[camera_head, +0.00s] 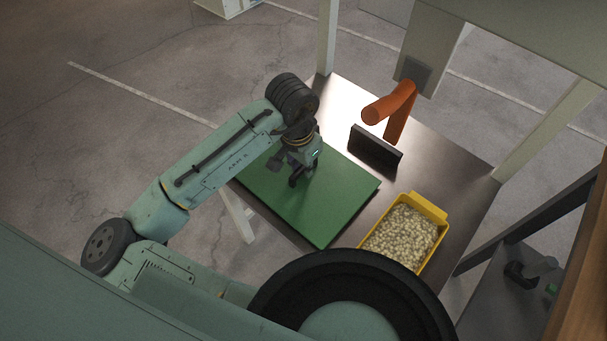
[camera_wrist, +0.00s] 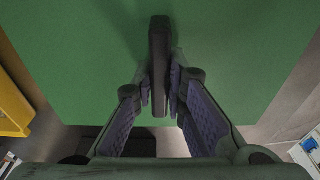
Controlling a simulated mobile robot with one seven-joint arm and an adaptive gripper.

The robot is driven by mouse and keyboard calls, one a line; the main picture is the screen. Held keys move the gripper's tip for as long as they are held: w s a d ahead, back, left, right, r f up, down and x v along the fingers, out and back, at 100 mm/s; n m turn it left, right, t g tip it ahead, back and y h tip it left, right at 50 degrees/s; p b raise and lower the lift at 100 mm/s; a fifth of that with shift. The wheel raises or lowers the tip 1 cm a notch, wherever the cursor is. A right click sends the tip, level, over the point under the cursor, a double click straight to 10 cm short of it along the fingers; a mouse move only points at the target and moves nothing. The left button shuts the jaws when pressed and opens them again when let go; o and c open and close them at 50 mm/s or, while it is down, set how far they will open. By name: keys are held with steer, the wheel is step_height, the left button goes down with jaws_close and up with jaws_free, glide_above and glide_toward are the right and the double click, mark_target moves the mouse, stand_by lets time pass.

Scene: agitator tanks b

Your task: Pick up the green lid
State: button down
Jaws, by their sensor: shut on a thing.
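The green lid (camera_head: 335,198) is a flat, square green panel over the dark table in the head view. It fills most of the wrist view (camera_wrist: 80,60). A black bar handle (camera_wrist: 159,45) stands on its face. My gripper (camera_head: 296,180) reaches down to the handle from above. In the wrist view my gripper (camera_wrist: 161,88) has its two fingers closed on either side of the handle. The fingers and wrist hide part of the lid. I cannot tell whether the lid touches the table or is held just above it.
A yellow bin (camera_head: 430,208) of pale round pieces stands right of the lid. A dark upright plate (camera_head: 375,150) is behind it. An orange pipe (camera_head: 400,112) hangs down near the back. Pale posts (camera_head: 327,35) rise at the table's corners. Bare tabletop (camera_head: 455,165) lies at the right.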

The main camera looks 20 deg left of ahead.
stand_by(0.3)
step_height(320, 180, up, 10)
stand_by(0.5)
stand_by(1.0)
